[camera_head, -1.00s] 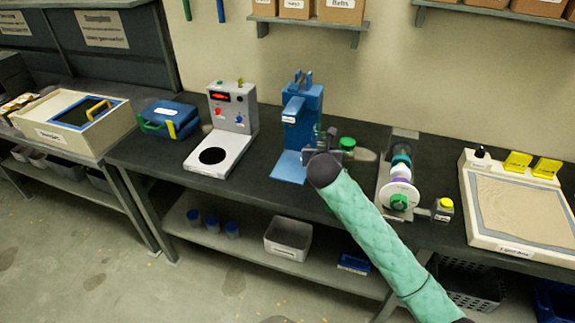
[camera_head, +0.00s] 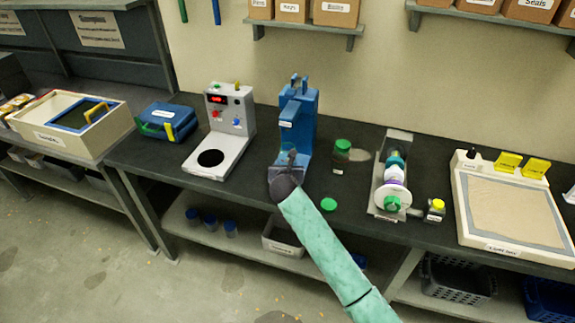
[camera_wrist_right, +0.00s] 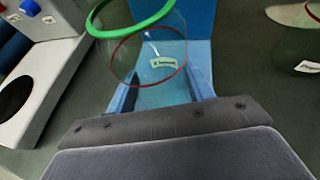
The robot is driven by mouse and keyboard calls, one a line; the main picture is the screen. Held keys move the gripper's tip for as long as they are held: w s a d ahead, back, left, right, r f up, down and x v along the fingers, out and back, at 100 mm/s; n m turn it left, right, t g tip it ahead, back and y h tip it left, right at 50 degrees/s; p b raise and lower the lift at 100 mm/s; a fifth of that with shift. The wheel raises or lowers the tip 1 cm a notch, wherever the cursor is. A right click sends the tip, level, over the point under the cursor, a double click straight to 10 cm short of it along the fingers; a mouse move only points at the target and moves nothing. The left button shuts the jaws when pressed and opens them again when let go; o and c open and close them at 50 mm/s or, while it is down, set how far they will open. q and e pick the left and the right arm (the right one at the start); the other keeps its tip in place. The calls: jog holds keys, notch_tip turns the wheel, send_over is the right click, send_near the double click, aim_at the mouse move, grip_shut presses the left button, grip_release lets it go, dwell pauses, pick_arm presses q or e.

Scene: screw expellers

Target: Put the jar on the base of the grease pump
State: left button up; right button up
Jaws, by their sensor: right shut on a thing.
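The blue grease pump (camera_head: 312,115) stands upright on the workbench, its low base plate partly hidden behind my right gripper in the head view. My right gripper (camera_head: 290,160) is at the front of the pump. In the right wrist view it is shut on a clear jar (camera_wrist_right: 150,62) with a green rim, a red ring and a small label. The jar appears in front of or over the blue base (camera_wrist_right: 168,92); I cannot tell whether it touches. In the head view the jar is hardly distinguishable. My left gripper is not in view.
A green lid (camera_head: 328,204) lies on the bench front. Another jar with a green lid (camera_head: 342,146) stands right of the pump. A grey device with a black disc (camera_head: 232,120) stands left, a spool stand (camera_head: 393,175) and sand tray (camera_head: 515,205) right.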

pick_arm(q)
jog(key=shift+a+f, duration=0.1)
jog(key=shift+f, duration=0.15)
pick_arm(e)
jog(key=shift+f, duration=0.3)
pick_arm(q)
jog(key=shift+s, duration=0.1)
pick_arm(e)
jog(key=o, duration=1.1)
jog(key=shift+f, duration=0.1)
jog(key=shift+c, duration=0.2)
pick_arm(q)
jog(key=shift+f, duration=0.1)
pick_arm(e)
jog(key=shift+s, duration=0.25)
jog(key=b+v, duration=0.2)
jog(key=v, duration=0.8)
jog(key=shift+b, duration=0.3)
jog(key=shift+v, duration=0.85)
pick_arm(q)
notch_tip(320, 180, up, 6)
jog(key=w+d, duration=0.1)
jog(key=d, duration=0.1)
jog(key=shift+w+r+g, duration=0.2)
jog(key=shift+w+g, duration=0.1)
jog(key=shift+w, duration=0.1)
pick_arm(e)
jog(key=shift+w, duration=0.1)
